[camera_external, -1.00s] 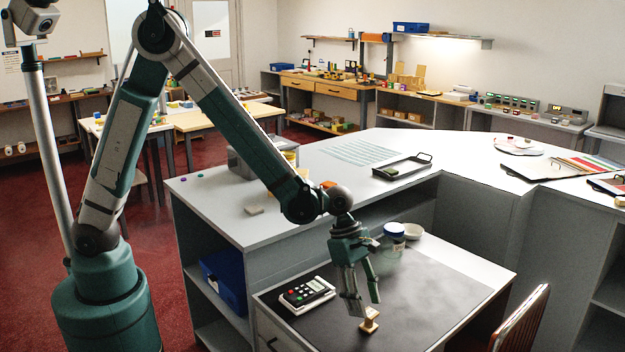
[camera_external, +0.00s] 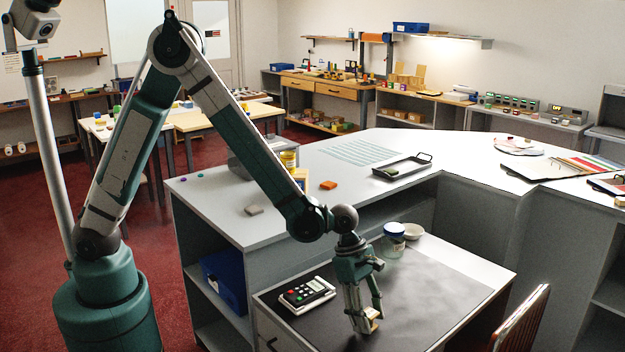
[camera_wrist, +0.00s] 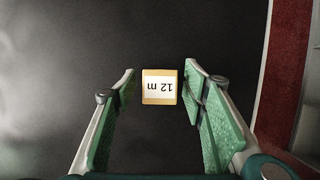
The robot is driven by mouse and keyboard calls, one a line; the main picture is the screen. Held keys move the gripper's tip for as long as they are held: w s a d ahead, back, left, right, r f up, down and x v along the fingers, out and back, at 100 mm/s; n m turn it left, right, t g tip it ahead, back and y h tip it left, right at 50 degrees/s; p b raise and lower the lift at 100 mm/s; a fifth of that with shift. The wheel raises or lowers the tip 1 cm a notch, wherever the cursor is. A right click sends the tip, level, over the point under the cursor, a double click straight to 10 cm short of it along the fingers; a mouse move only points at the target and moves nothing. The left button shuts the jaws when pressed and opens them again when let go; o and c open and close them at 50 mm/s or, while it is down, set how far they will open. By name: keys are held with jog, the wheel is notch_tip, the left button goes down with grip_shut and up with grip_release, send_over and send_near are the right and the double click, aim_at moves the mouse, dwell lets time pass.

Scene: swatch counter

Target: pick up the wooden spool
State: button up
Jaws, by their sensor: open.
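The wooden spool (camera_external: 374,313) is on the dark mat (camera_external: 440,292) of the low desk. In the wrist view the wooden spool (camera_wrist: 159,87) shows as a pale tan square with a white label reading "12 m", upside down. My gripper (camera_external: 365,322) is down around it in the outside view. In the wrist view my gripper (camera_wrist: 158,80) is open, with one green-padded finger on each side of the spool and a gap on both sides. The spool is partly hidden by the fingers in the outside view.
A black keypad device (camera_external: 307,292) lies left of my gripper. A chair (camera_external: 524,318) is at the right front. The mat right of the gripper is clear.

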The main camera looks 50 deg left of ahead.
aim_at(370, 312)
dwell(0.4)
jog(key=c, duration=1)
jog(key=shift+r, duration=0.15)
jog(key=shift+r+p, duration=0.95)
jog(key=shift+r, duration=3.95)
